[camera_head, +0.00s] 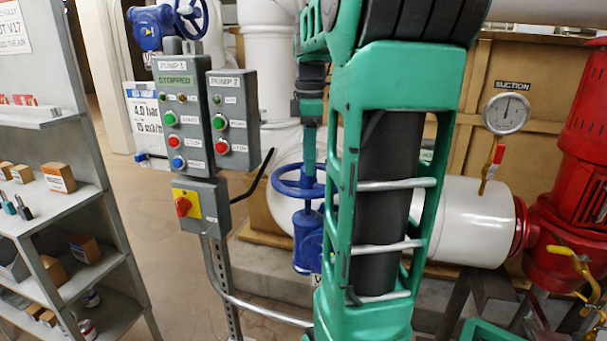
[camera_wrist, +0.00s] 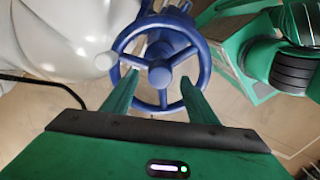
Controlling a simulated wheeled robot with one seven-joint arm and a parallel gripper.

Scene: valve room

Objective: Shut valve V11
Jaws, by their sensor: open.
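A blue valve with a round blue handwheel (camera_head: 287,189) stands on the white pipe behind my arm. A tag below it shows only a "V"; my arm hides the rest, so I cannot confirm V11. The handwheel (camera_wrist: 204,52) fills the middle of the wrist view, with its hub and spokes visible. My gripper (camera_wrist: 159,77) is open. Its two green fingers point at the wheel, one on each side of the hub, over the wheel's openings. I cannot tell whether they touch it. In the head view my gripper (camera_head: 309,155) is above the handwheel.
A grey pump control box (camera_head: 183,110) stands left of the valve. Another blue handwheel (camera_head: 191,17) is behind it. A shelf (camera_head: 75,205) with small boxes is at far left. The suction gauge (camera_head: 507,113) and red pump (camera_head: 580,150) are right. A black cable (camera_wrist: 40,87) runs left of the wheel.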

